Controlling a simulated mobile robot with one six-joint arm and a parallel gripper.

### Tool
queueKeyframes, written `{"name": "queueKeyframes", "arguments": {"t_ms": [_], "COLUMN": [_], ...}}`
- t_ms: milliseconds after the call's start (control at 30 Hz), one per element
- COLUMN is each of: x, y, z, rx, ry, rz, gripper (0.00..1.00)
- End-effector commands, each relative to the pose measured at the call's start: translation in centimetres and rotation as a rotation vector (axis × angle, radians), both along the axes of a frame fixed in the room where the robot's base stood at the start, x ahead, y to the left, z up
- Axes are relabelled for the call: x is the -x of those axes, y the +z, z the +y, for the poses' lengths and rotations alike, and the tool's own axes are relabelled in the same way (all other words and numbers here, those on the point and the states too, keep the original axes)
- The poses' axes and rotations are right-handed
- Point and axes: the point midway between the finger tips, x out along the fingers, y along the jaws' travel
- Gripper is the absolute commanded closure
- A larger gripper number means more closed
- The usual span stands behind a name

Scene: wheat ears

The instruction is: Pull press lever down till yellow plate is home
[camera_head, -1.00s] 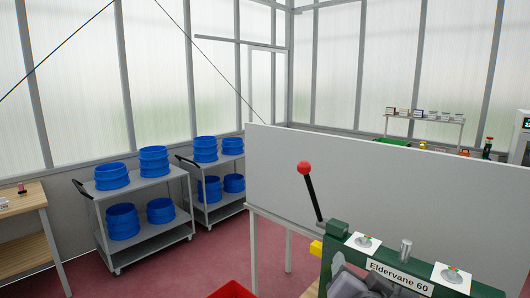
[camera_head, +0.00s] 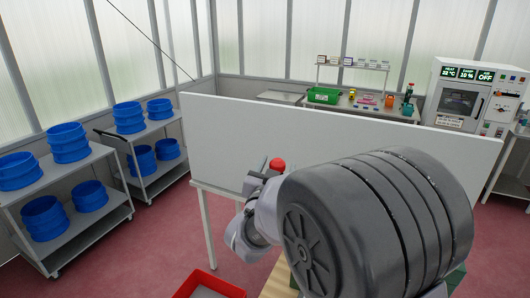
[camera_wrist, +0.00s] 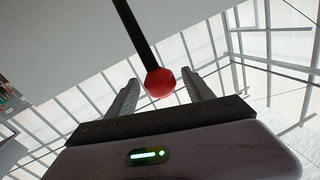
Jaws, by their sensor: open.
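The red ball knob (camera_head: 277,164) of the press lever shows just past my arm in the head view. In the wrist view the red knob (camera_wrist: 160,83) sits at the end of the black lever rod (camera_wrist: 135,33), between the two fingers in the picture. My gripper (camera_wrist: 160,76) is open, with one finger on each side of the knob. No finger is seen to press on it, and I cannot tell the exact depth. The yellow plate and most of the press are hidden behind my arm in the head view.
A white panel (camera_head: 330,135) stands behind the lever. Carts with blue tubs (camera_head: 68,142) stand at left. A red bin (camera_head: 208,285) is on the floor at the front. A bench with a green crate (camera_head: 323,95) and an oven-like machine (camera_head: 462,98) are beyond the panel.

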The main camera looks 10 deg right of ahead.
Motion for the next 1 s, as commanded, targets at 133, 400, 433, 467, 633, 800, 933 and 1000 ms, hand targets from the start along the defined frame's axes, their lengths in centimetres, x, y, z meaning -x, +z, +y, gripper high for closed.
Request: {"name": "queueKeyframes", "arguments": {"t_ms": [133, 400, 433, 467, 633, 800, 933, 1000], "x": [-2.3, -3.5, -3.5, -3.5, -3.5, -3.4, -3.4, -3.4], "y": [0.1, 0.0, 0.0, 0.0, 0.0, 0.0, 0.0, 0.0], "z": [-1.0, -1.5, -1.5, -1.5, -1.4, -1.4, -1.4, -1.4], "rx": [-0.001, 0.0, 0.0, 0.0, 0.0, 0.0, -0.001, -0.001], "ry": [-0.001, 0.0, 0.0, 0.0, 0.0, 0.0, 0.0, 0.0], "rz": [0.0, 0.0, 0.0, 0.0, 0.0, 0.0, 0.0, 0.0], "gripper": [0.4, 0.4, 0.4, 0.4, 0.57, 0.91, 1.0, 1.0]}}
